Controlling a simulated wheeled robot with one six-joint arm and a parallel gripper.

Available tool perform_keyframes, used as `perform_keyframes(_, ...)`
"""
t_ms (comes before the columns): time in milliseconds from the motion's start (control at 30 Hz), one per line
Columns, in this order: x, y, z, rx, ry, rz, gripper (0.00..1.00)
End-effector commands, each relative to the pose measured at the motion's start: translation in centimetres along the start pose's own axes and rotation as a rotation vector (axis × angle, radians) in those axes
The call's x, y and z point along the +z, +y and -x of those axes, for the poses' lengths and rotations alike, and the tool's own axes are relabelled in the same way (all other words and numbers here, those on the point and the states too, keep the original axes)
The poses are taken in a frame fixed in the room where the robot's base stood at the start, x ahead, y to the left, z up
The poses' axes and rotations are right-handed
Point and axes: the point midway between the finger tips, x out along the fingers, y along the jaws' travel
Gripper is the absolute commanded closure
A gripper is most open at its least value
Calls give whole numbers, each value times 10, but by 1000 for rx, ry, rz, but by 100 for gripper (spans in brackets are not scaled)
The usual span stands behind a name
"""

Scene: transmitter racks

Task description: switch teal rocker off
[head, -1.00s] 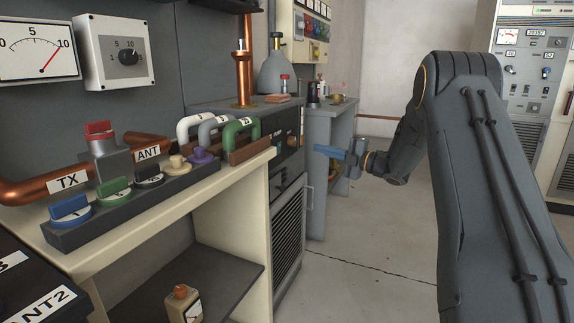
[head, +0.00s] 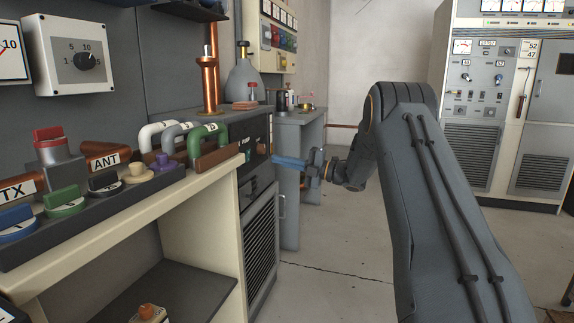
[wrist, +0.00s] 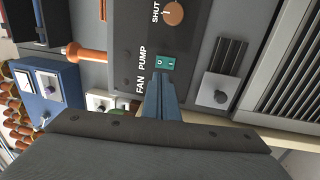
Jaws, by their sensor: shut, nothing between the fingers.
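The teal rocker (wrist: 165,63) is a small switch with I and O marks, set in a dark panel (wrist: 128,45) beside the label PUMP in the wrist view. My gripper (wrist: 158,76) is shut and empty, its blue fingers pointing at the panel with their tips just below the rocker in the picture. I cannot tell whether they touch it. The spot beside the FAN label is hidden behind the fingers. In the head view my gripper (head: 274,161) reaches left to the edge of the rack's dark panel (head: 252,142); the rocker cannot be made out there.
A copper post (wrist: 85,53) and a blue meter box (wrist: 48,88) lie to the left. In the head view, floor (head: 345,240) is clear below my arm.

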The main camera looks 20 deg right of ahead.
Motion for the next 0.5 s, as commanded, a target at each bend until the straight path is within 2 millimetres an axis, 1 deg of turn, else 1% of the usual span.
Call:
perform_keyframes(33, 0, -2, -11, -1, 3, 1, 100)
perform_keyframes(233, 0, -2, -50, 0, 2, 0, 100)
perform_keyframes(400, 0, -1, -74, 0, 1, -1, 100)
perform_keyframes(500, 0, -1, -82, 0, -1, -1, 100)
